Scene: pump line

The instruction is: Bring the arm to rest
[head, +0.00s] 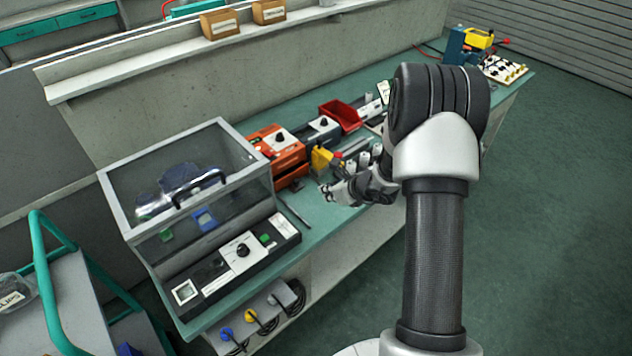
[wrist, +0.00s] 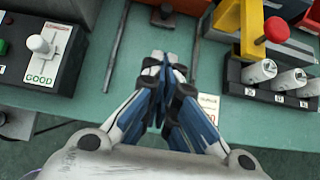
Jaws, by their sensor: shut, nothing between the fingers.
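My gripper (wrist: 165,68) is shut and empty in the wrist view, its fingertips together above the green bench top. In the head view my gripper (head: 326,192) is small, over the bench's front part, with my arm reaching across from the right. Dark rods lie on the bench on both sides of the fingers in the wrist view. A small white card is partly hidden behind the right finger.
A test box (wrist: 42,48) marked GOOD stands left of my gripper. A black rack with white cylinders (wrist: 258,72) and a red-knobbed yellow device stand right. A clear-lidded case (head: 130,200), an orange unit (head: 280,150) and a red bin (head: 341,113) line the bench. Open floor lies right.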

